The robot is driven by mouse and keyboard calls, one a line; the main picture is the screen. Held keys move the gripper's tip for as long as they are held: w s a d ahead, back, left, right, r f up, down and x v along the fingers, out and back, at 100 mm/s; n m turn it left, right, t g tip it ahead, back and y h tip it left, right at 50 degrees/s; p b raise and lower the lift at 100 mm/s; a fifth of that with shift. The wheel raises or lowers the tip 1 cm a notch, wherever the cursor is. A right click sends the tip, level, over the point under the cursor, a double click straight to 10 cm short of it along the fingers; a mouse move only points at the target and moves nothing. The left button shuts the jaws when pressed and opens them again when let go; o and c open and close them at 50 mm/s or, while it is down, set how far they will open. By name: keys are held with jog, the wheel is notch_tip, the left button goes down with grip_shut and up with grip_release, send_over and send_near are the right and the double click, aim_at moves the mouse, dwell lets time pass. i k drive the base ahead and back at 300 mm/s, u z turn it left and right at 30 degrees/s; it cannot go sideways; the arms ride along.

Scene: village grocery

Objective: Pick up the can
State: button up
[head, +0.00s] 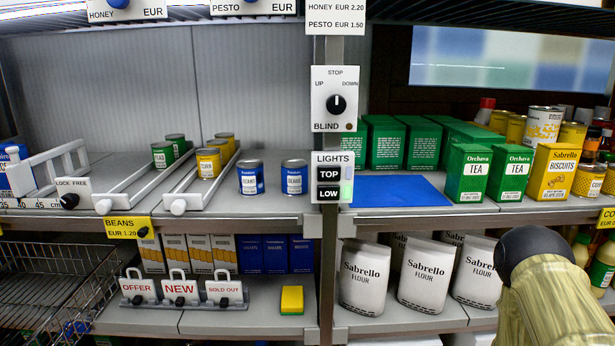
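Several small cans stand on the left part of the upper shelf. Two blue cans stand on the bare shelf: one labelled BEANS (250,178) and one to its right (294,178). A yellow can labelled CORN (208,163) stands at the front of one rack lane, with more yellow cans behind it. A green can labelled PEAS (162,155) stands at the front of the lane to its left, with another behind. Which can the task means cannot be told. My gripper is not in view; a beige and black link of my arm (550,285) shows at the lower right.
White lane dividers (120,190) flank the yellow and green cans. A post with a BLIND knob panel (335,98) and a LIGHTS panel (332,178) stands right of the blue cans. A blue mat (398,192) lies empty beyond it. Flour bags (365,277) stand below.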

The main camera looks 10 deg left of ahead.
aim_at(250, 172)
jog(key=z, duration=2.8)
jog(key=k, duration=1.75)
jog(key=u, duration=1.6)
jog(key=i, duration=0.45)
jog(key=u, duration=0.05)
